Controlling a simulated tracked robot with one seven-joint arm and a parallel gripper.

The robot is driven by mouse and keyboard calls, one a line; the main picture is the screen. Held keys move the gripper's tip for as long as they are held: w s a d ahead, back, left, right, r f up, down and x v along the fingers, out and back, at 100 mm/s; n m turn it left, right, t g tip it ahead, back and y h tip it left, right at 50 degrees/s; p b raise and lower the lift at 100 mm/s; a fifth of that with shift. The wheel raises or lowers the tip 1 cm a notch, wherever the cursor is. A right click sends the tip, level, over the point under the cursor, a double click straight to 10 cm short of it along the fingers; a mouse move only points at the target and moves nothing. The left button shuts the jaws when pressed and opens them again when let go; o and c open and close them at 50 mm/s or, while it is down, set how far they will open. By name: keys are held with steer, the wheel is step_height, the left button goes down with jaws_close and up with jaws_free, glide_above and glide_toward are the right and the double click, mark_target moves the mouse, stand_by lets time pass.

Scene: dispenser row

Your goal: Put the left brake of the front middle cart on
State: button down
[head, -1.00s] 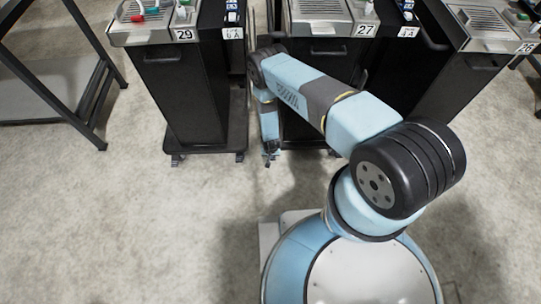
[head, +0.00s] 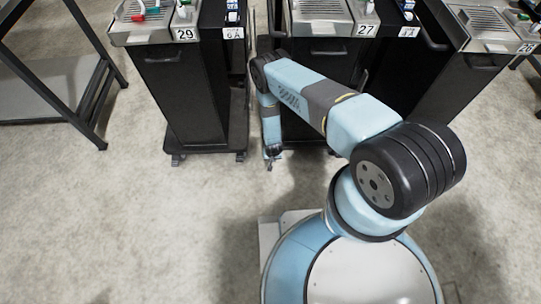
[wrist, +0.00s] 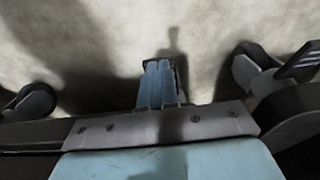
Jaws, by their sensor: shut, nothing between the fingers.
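The front middle cart (head: 322,80), a black cart labelled 27, stands behind my arm in the head view. Its lower left corner and left castor are largely hidden by my forearm and gripper. My gripper (head: 270,160) points down near the floor, at that corner. In the wrist view its blue fingers (wrist: 161,84) are together and empty above the floor. A castor (wrist: 253,70) with a dark, tilted pedal-like tab (wrist: 299,62) lies to the right, apart from the fingers. Another castor (wrist: 31,106) lies to the left. I cannot tell which cart each belongs to.
Cart 29 (head: 183,95) stands close on the left, with a narrow gap to cart 27. Cart 26 (head: 460,90) stands on the right. A dark-framed table (head: 85,75) is at far left. The concrete floor (head: 130,220) in front is clear.

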steer(key=shift+s+f, duration=0.2)
steer(key=shift+f, duration=0.3)
steer(key=shift+s+f, duration=0.15)
steer(key=shift+f, duration=0.3)
steer(key=shift+r, duration=0.15)
steer(key=shift+r, duration=0.65)
steer(key=s+r, duration=0.7)
steer(key=r, duration=0.4)
steer(key=shift+a+r, duration=0.15)
steer(key=shift+r, duration=0.15)
steer(key=shift+s, duration=0.1)
